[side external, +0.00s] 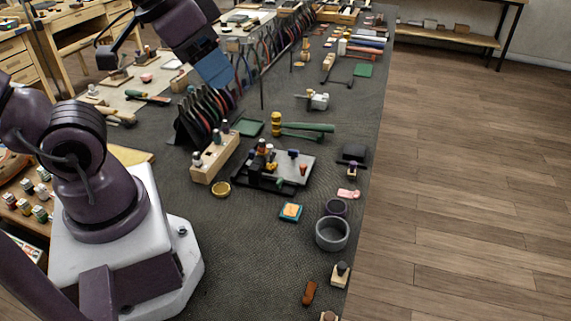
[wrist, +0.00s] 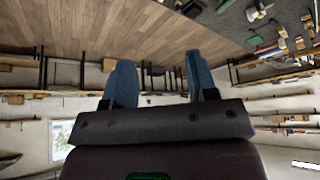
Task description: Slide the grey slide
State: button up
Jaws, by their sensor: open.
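A black fixture (side external: 247,183) stands on the dark mat in the middle of the side external view. A flat grey plate (side external: 295,174), which looks like the grey slide, sits on it. Small orange, black and blue-topped pieces stand on and beside the plate. My gripper (side external: 215,70) is high at the upper left of the side view, well away from the fixture. In the wrist view its two blue fingers (wrist: 161,80) are apart with nothing between them. The wrist view looks across the room, and the fixture is not visible there.
A wooden block with stamps (side external: 214,160) stands left of the fixture, with a rack of pliers (side external: 204,115) behind it. A green-handled hammer (side external: 305,127) lies behind the fixture. A brass dish (side external: 220,189), a teal-edged tile (side external: 291,212) and a grey round bowl (side external: 332,234) lie in front.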

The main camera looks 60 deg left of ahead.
dwell(0.3)
jog(key=shift+c, duration=0.7)
jog(key=n+g, duration=0.6)
jog(key=n, duration=1.2)
send_near(303, 165)
notch_tip(303, 165, down, 9)
jog(key=shift+s+d+f, duration=0.1)
jog(key=shift+s, duration=0.05)
